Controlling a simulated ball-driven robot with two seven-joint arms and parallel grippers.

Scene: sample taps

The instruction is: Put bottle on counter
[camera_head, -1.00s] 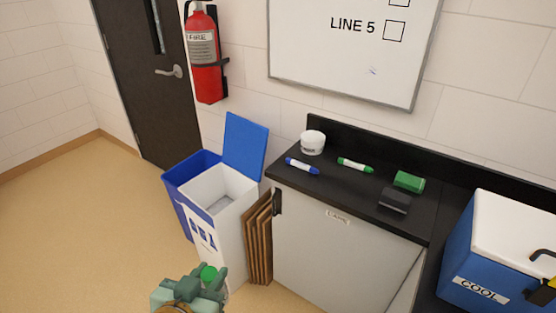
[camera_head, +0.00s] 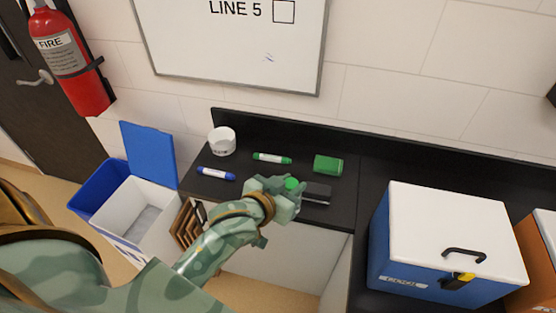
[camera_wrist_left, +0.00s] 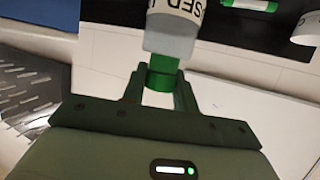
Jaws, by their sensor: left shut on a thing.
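My left gripper (camera_head: 286,188) is shut on the bottle by its green cap (camera_head: 291,184). In the left wrist view the gripper (camera_wrist_left: 160,88) grips the cap, and the bottle (camera_wrist_left: 172,40) shows a grey part and a white label with black letters, its far end cut off by the frame. In the head view the bottle's body is hidden by the gripper. The gripper is over the front part of the black counter (camera_head: 343,203), beside a dark block. I cannot tell whether the bottle touches the counter. My right gripper is out of view.
On the counter are a white cup-like roll (camera_head: 222,141), a blue marker (camera_head: 216,173), a green marker (camera_head: 272,158), a green block (camera_head: 328,164) and the dark block (camera_head: 317,193). A blue cooler (camera_head: 440,240) stands right. Open bins (camera_head: 140,205) stand left.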

